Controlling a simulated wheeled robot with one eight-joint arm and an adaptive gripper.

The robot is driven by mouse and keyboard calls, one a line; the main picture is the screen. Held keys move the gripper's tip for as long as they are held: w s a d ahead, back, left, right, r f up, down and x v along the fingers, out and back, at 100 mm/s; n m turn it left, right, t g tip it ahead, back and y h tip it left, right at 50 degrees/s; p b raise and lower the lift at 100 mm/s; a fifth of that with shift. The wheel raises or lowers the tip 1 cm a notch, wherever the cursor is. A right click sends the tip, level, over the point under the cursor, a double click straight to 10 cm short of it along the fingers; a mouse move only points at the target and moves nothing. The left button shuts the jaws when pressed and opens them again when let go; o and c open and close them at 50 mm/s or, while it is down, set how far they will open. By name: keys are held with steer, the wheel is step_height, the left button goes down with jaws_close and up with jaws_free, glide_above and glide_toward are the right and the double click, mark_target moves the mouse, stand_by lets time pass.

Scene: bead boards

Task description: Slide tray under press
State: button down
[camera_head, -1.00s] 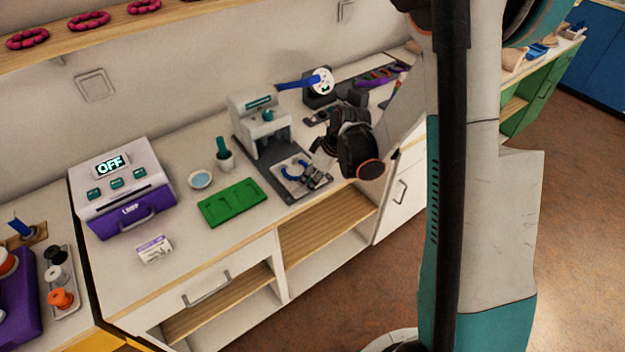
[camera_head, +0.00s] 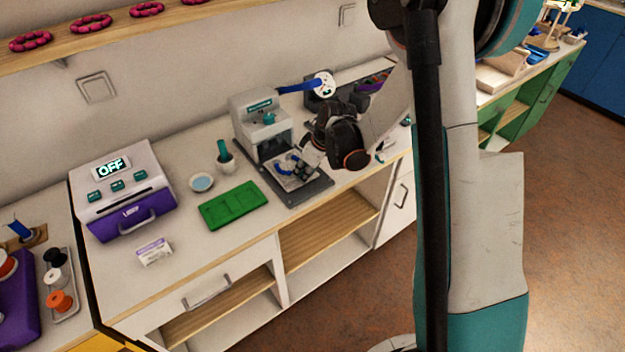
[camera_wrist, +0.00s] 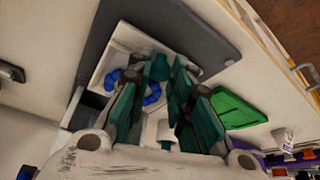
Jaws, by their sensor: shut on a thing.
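The press (camera_head: 262,108) is a pale machine with a teal lever knob and a dark base plate (camera_head: 312,190) reaching toward the counter's front. A light tray (camera_head: 288,183) carrying a blue bead piece lies on that plate, its rear part at or just under the press opening. The tray (camera_wrist: 97,72) and blue piece (camera_wrist: 152,93) also show in the wrist view, partly hidden by my fingers. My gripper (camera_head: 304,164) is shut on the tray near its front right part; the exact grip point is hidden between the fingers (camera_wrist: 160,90).
A purple-and-white machine reading OFF (camera_head: 122,190) and a small box (camera_head: 154,251) are farther left. The base plate's front is bare.

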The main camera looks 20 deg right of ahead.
mark_target(287, 166)
steer(key=w, duration=0.2)
steer(key=w+a, duration=0.1)
steer(key=w, duration=0.1)
steer(key=w+a, duration=0.1)
steer(key=w, duration=0.1)
steer(key=shift+w, duration=0.25)
steer(key=c, duration=1.4)
jaws_free()
steer(key=shift+w, duration=0.15)
steer(key=shift+c, duration=0.2)
steer(key=v, duration=1.2)
steer(key=shift+a, duration=0.1)
